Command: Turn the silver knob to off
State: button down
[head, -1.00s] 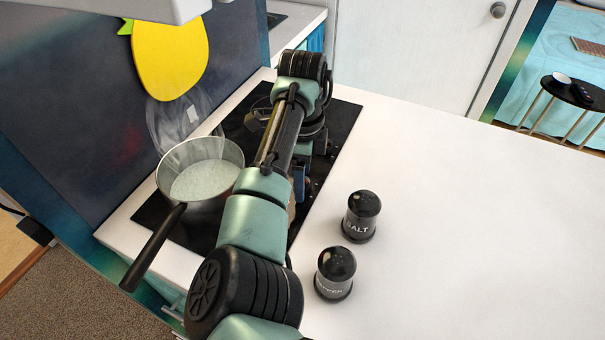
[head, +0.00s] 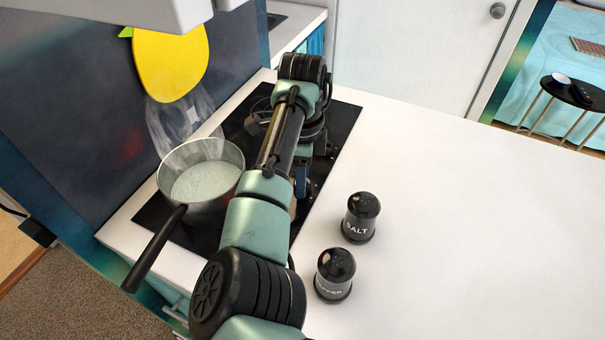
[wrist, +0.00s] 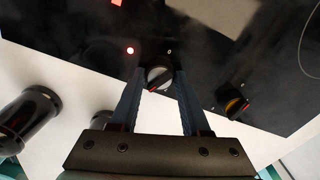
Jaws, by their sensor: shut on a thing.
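The silver knob (wrist: 157,79) is on the black hob's control strip in the wrist view. A white 0 mark is printed just above it, and a red mark shows on the knob's lower edge, away from the 0. My gripper (wrist: 160,74) has its two blue fingers on either side of the knob, shut on it. A small red light (wrist: 130,50) glows up and left of the silver knob. In the head view my arm hides the silver knob.
A saucepan (head: 228,158) of pale liquid stands on the hob (head: 344,124), its handle pointing to the lower left. The salt shaker (head: 361,217) and pepper shaker (head: 335,274) stand on the white counter (head: 470,210) beside the hob. The counter to their right is clear.

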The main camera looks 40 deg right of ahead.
jog(key=n+p, duration=0.4)
jog(key=shift+r+n, duration=0.2)
jog(key=shift+n, duration=0.2)
jog(key=n+p, duration=0.3)
jog(key=n, duration=0.2)
jog(key=n+p, duration=0.2)
jog(key=n, duration=0.2)
jog(key=shift+f+n, duration=0.1)
jog(key=shift+n, duration=0.3)
jog(key=n+p, duration=0.1)
jog(key=n, duration=0.4)
jog(key=shift+n, duration=0.3)
jog(key=n, duration=0.5)
jog(key=shift+p, duration=0.4)
jog(key=n, duration=0.5)
jog(key=shift+n, duration=0.4)
jog(key=n, duration=0.5)
jog(key=shift+n, duration=2.7)
jog(key=shift+w, duration=0.1)
